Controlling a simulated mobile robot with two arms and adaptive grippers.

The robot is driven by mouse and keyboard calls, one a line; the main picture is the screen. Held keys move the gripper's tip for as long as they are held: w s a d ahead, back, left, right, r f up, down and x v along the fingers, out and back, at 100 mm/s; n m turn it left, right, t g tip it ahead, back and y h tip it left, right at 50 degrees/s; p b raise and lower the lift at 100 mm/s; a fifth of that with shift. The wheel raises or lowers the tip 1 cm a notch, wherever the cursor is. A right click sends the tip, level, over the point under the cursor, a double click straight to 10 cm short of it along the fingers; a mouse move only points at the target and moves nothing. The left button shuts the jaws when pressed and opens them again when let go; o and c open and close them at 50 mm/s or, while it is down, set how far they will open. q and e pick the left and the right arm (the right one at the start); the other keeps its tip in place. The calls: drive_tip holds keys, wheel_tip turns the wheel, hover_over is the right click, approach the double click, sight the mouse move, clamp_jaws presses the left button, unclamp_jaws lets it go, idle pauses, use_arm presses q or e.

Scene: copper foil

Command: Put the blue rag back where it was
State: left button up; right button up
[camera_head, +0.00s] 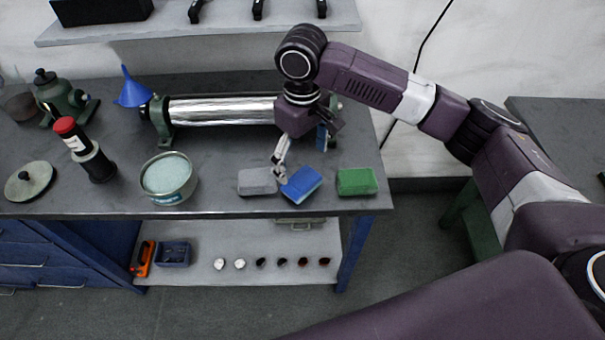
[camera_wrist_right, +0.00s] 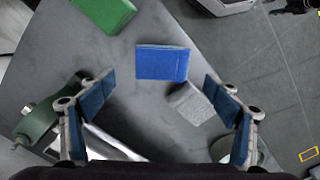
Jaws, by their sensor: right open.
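The blue rag (camera_head: 301,184) is a folded block lying on the grey bench top, between a grey rag (camera_head: 257,181) and a green rag (camera_head: 357,181). It is turned at an angle, and its left end is against or very close to the grey rag; I cannot tell if they touch. My right gripper (camera_head: 300,160) is open and empty, just above and behind the blue rag. In the right wrist view the blue rag (camera_wrist_right: 162,63) lies ahead of the spread fingers, with the grey rag (camera_wrist_right: 192,103) beside it. My left gripper is not in view.
A shiny foil roller (camera_head: 222,110) runs along the bench behind the rags. A bowl of pale granules (camera_head: 169,178), a red-capped bottle (camera_head: 72,135) and a blue funnel (camera_head: 131,90) stand to the left. The bench's front edge is close to the rags.

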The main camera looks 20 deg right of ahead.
sight(302, 179)
drive_tip(key=shift+r, duration=2.35)
